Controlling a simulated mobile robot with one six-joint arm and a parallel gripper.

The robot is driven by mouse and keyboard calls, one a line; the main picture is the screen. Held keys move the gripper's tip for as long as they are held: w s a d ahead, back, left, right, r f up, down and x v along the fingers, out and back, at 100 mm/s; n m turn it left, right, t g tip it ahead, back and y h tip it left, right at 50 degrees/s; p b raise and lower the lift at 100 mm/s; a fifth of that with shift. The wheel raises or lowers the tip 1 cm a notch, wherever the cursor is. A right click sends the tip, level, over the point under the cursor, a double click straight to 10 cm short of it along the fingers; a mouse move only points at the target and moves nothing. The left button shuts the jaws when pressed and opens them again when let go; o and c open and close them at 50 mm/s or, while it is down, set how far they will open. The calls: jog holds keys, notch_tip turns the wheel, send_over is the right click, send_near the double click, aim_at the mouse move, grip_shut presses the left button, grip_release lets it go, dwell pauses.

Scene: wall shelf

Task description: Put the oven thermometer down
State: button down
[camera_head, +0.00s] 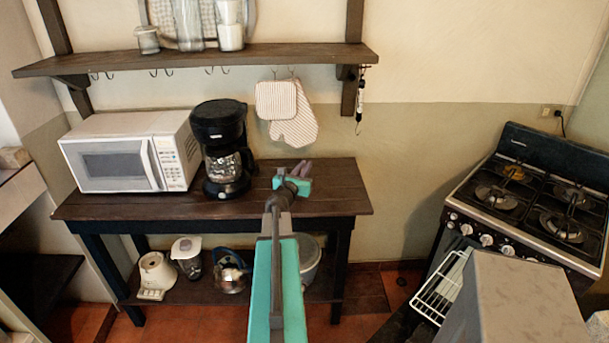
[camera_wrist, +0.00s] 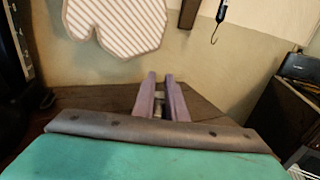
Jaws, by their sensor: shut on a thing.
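My gripper (camera_head: 300,170) reaches out over the right part of the dark wooden table (camera_head: 335,186). In the wrist view, its two purple-grey fingers (camera_wrist: 160,88) are close together, with the tabletop (camera_wrist: 100,97) behind and below them. A small, pale, metallic-looking piece, which I take to be the oven thermometer (camera_wrist: 158,99), shows between the fingers. Most of it is hidden, and its face cannot be made out. In the head view it is too small to tell from the fingers. I cannot tell whether it touches the tabletop.
A black coffee maker (camera_head: 220,150) and a white microwave (camera_head: 130,155) stand left on the table. Striped oven mitts (camera_head: 290,112) hang behind my gripper. A slim hooked tool (camera_head: 360,95) hangs from the shelf (camera_head: 300,55). The tabletop's right end is clear. A stove (camera_head: 540,195) stands right.

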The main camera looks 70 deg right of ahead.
notch_tip(320, 180, down, 3)
jog(key=shift+d+f+b, duration=0.15)
jog(key=shift+b, duration=0.5)
jog(key=shift+w+f, duration=0.1)
jog(key=shift+f, duration=0.2)
jog(key=c, duration=1.8)
grip_release()
jog(key=shift+o, duration=0.2)
jog(key=shift+r, duration=0.3)
jog(key=shift+a+f, duration=0.15)
jog(key=shift+a, duration=0.55)
jog(key=shift+a+b, duration=1.65)
jog(key=shift+a, duration=3.75)
